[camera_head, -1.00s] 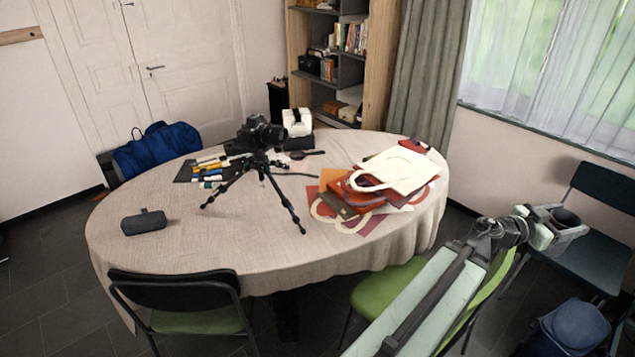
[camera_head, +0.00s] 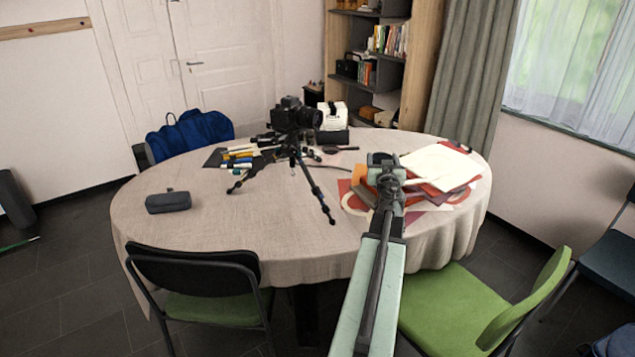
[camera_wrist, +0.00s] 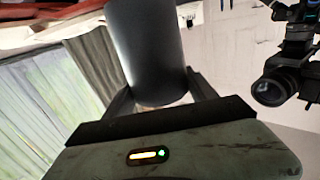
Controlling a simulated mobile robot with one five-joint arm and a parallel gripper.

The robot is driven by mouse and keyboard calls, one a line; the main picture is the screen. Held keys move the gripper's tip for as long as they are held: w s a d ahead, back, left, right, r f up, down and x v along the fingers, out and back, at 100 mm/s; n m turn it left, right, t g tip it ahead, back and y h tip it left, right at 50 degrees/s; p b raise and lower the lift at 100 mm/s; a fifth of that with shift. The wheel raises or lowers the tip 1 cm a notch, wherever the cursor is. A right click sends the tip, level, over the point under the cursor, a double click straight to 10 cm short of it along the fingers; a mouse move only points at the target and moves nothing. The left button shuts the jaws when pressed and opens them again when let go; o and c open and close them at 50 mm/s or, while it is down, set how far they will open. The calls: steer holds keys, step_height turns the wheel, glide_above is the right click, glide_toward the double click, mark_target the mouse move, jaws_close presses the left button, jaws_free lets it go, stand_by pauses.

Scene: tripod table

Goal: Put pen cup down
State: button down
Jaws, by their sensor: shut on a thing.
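The pen cup is a dark grey cylinder (camera_wrist: 147,45) between the fingers of my gripper (camera_wrist: 160,92) in the wrist view. My gripper is shut on it. There the cup (camera_head: 382,158) is a small dark shape at the arm's end, largely hidden by the gripper. I cannot tell how high it is above the table. The table (camera_head: 270,228) has a beige cloth.
A camera on a tripod (camera_head: 293,118) stands left of my gripper. The front-left cloth is clear. Chairs (camera_head: 196,270) stand in front.

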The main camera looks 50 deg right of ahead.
steer(key=w+a+f+n+t+y+b, duration=0.1)
steer(key=w+a+n+t+y, duration=0.15)
steer(key=w, duration=0.35)
steer(key=w+a+f+n+t+y+b, duration=0.1)
steer(key=w+a+f+t, duration=0.1)
steer(key=w+a, duration=0.35)
steer(key=f+b, duration=0.3)
steer(key=w+d+f+b, duration=0.1)
steer(key=f+b, duration=0.6)
steer(key=shift+w+d+f, duration=0.1)
steer(key=shift+w+d, duration=0.05)
steer(key=shift+d, duration=0.2)
steer(key=shift+c, duration=1.4)
jaws_free()
steer(key=shift+r, duration=0.2)
